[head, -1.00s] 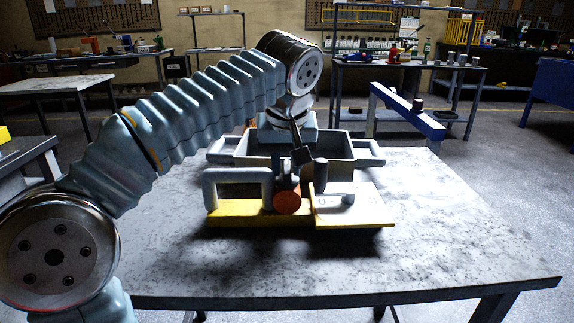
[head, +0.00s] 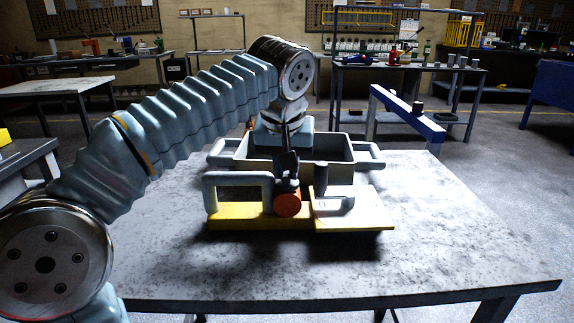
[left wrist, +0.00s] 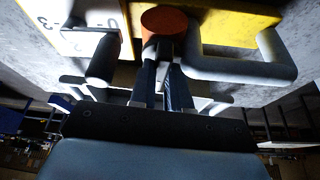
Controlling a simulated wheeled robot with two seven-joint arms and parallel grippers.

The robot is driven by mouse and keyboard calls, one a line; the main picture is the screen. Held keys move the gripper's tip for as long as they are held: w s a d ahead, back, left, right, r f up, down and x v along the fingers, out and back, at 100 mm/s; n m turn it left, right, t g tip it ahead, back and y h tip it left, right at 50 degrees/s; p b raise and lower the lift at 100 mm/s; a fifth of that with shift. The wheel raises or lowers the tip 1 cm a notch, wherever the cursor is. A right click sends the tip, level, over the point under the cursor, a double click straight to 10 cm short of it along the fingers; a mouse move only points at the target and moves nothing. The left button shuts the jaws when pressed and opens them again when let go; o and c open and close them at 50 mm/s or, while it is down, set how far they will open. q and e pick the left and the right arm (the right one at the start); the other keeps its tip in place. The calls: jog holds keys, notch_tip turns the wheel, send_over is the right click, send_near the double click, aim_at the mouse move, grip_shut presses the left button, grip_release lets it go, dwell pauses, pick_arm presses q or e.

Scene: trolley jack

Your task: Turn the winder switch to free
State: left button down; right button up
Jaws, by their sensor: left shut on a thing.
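A device with a yellow base (head: 240,222) lies on the table. An orange disc (head: 287,205) sits at its front, and a dark upright piece (head: 284,185) rises at the disc. My left gripper (head: 288,162) comes from above and is shut on this piece. In the left wrist view its two fingers (left wrist: 163,84) reach to just behind the orange disc (left wrist: 163,20); the contact is partly hidden. Beside it, a white plate (head: 370,205) carries a dark post (head: 320,177) and a grey bar (head: 338,204). Printed digits show on the plate in the left wrist view. My right gripper is not in view.
A grey arch handle (head: 237,178) stands on the base left of the disc. A grey tray with side handles (head: 367,150) stands close behind. The grey table (head: 440,240) is clear in front and at right. A blue beam (head: 405,110) stands beyond the table.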

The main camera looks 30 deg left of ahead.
pick_arm(q)
jog(key=m, duration=0.2)
jog(key=m+h, duration=0.1)
jog(key=m, duration=0.1)
jog(key=shift+a+r+t+h+p, duration=0.1)
jog(key=shift+r+t+h+p, duration=0.05)
jog(key=shift+t+h+p, duration=0.2)
jog(key=m, duration=0.2)
jog(key=m+h, duration=0.1)
jog(key=m, duration=0.1)
jog(key=shift+a+h, duration=0.1)
jog(key=shift+h, duration=0.15)
jog(key=m+g+h, duration=0.1)
jog(key=m, duration=0.3)
jog(key=shift+w+a+m, duration=0.1)
jog(key=shift+m, duration=0.2)
jog(key=shift+a+m+g+h, duration=0.1)
jog(key=shift+m+g+h, duration=0.65)
jog(key=shift+m, duration=1.15)
jog(key=c, duration=1.4)
grip_release()
jog(key=shift+o, duration=0.2)
